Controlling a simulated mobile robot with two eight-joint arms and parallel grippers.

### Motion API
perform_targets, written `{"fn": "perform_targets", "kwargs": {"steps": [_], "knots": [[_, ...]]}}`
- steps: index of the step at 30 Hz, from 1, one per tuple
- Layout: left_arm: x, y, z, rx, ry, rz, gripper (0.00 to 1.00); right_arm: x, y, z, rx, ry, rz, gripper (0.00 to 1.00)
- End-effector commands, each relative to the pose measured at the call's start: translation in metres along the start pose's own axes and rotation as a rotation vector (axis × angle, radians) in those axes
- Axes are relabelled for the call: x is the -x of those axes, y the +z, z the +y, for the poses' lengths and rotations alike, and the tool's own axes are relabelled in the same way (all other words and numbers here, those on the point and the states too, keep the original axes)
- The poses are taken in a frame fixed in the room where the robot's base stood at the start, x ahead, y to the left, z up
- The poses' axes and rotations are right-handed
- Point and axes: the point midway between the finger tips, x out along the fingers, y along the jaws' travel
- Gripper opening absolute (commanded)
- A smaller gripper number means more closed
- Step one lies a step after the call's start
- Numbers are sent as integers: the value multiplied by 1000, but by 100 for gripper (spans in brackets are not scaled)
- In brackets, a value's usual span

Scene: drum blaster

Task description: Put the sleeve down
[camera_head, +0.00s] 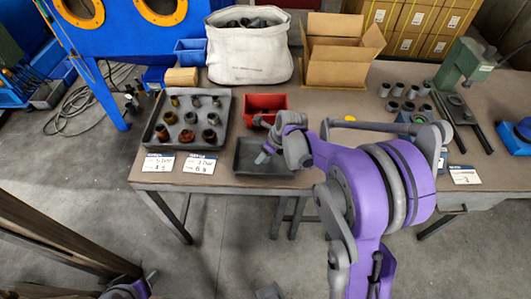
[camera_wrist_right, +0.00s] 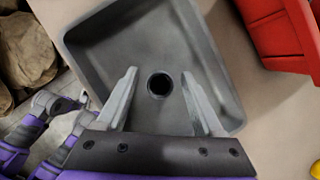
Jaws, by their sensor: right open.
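A dark round sleeve (camera_wrist_right: 160,84) stands on the floor of a shallow grey tray (camera_wrist_right: 145,45), its open end facing my wrist camera. My right gripper (camera_wrist_right: 158,85) is over the tray with its two fingers apart, one on each side of the sleeve. A gap shows between each finger and the sleeve. In the head view my right gripper (camera_head: 268,152) is above the same tray (camera_head: 246,150) at the table's front edge, and the sleeve cannot be made out there. Parts of my left arm show low in the picture, but its fingers cannot be seen.
A red bin (camera_head: 265,103) stands just behind the tray. Left of it, a larger grey tray (camera_head: 225,110) holds several brown and dark sleeves. A white sack (camera_head: 250,58) and an open cardboard box (camera_head: 338,70) stand at the back. Several grey cylinders (camera_head: 396,90) stand at right.

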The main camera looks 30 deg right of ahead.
Motion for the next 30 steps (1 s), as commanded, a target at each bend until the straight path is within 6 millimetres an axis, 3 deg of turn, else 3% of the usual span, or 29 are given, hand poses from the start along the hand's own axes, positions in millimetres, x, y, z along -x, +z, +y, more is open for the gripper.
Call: {"fn": "perform_targets", "kwargs": {"steps": [5,18,24,28,30], "knots": [[6,-5,0,0,0,3,68,16,2,0,-1,-1,-1,68],[14,-11,0,0,0,7,68,106,2,0,-2,-1,0,68],[15,-12,0,0,0,8,68,124,2,1,11,-1,0,68],[16,-12,0,0,0,8,68,130,-2,17,168,-8,7,68],[15,-12,0,0,0,8,68,135,-6,34,352,-18,14,68]]}}
